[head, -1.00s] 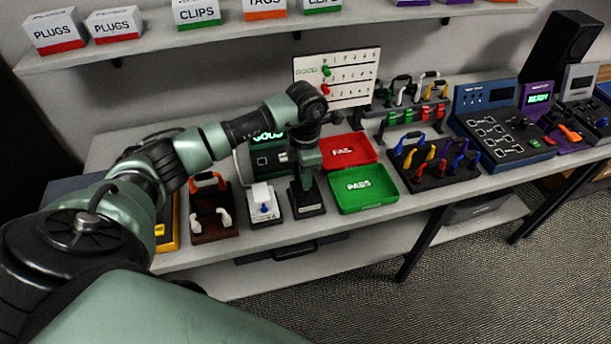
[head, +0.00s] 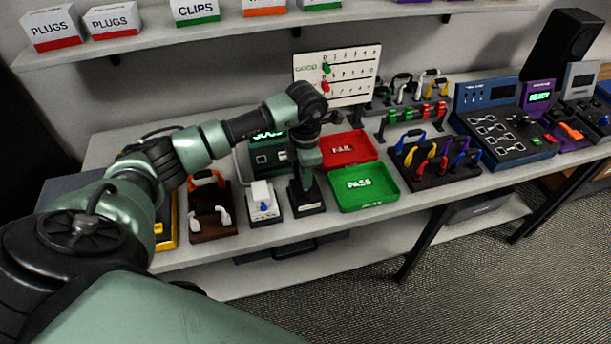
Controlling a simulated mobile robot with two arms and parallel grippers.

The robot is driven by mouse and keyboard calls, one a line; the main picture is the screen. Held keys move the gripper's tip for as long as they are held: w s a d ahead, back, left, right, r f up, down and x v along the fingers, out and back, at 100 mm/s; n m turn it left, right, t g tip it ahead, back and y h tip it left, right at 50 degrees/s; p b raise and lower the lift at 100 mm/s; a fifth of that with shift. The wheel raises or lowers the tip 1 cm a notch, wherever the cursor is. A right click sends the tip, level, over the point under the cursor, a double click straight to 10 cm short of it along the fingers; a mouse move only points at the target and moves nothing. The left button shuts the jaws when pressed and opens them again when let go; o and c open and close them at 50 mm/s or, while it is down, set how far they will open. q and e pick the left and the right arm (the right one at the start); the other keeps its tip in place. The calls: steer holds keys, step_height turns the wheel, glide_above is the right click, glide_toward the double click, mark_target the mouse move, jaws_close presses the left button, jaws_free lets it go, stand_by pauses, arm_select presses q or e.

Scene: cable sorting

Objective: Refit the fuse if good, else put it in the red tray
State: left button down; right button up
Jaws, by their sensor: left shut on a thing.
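My left gripper (head: 306,183) points down at the black stand (head: 308,201) on the bench, just left of the green tray. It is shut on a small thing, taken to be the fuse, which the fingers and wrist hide. I cannot tell whether the fuse touches the stand. The dark tester (head: 268,158) behind shows green lit letters, partly covered by my arm, that seem to read GOOD. The red tray (head: 343,159) marked FAIL lies to the right, behind the green tray (head: 349,206) marked PASS. Both look empty. My right gripper is out of view.
A white box with a blue lever (head: 263,207) stands left of the black stand, then a brown holder (head: 212,230) with an orange handle. A white board with pegs (head: 355,68) stands behind. Coloured cables on a black rack (head: 438,181) are at right. A shelf (head: 200,38) hangs above.

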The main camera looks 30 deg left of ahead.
arm_select(q)
steer(key=shift+f+b, duration=0.5)
steer(key=shift+b, duration=0.15)
stand_by(0.8)
steer(key=c, duration=1.3)
jaws_free()
steer(key=shift+c, duration=0.2)
steer(key=shift+o, duration=0.2)
steer(key=o, duration=0.5)
steer(key=shift+r, duration=0.15)
